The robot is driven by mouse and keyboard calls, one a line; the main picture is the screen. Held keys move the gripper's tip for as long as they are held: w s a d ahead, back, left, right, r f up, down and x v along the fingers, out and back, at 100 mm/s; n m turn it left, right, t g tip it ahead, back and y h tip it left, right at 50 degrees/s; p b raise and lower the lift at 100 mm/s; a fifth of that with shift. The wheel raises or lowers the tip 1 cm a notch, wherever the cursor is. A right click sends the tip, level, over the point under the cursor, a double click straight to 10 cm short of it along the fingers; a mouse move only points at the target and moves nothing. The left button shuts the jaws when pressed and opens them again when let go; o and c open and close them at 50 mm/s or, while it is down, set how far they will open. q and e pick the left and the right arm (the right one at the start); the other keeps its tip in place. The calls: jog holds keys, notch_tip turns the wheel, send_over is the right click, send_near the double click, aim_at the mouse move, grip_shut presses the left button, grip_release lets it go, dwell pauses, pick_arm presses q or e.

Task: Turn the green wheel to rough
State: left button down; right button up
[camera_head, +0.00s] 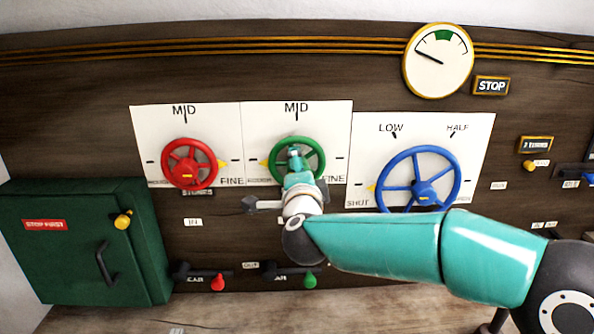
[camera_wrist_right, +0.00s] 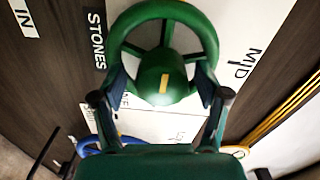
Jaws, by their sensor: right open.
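The green wheel (camera_head: 318,148) is on a white plate in the middle of the panel, with MID above it and FINE at its lower right. A yellow pointer (camera_head: 263,162) shows at its left side, by the left tick; the small label below that is hard to read. My right gripper (camera_head: 295,155) is in front of the wheel. In the right wrist view the open fingers (camera_wrist_right: 162,88) stand on either side of the green hub (camera_wrist_right: 165,72), close to it; I cannot tell whether they touch. My left gripper is not in view.
A red wheel (camera_head: 165,165) is left of the green one and a blue wheel (camera_head: 452,165) right of it. Red (camera_head: 218,283) and green (camera_head: 309,281) handles sit below. A dark green box (camera_head: 70,262) stands at left, and a gauge (camera_head: 438,75) hangs at upper right.

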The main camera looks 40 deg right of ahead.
jog(key=v, duration=1.1)
jog(key=shift+f, duration=0.1)
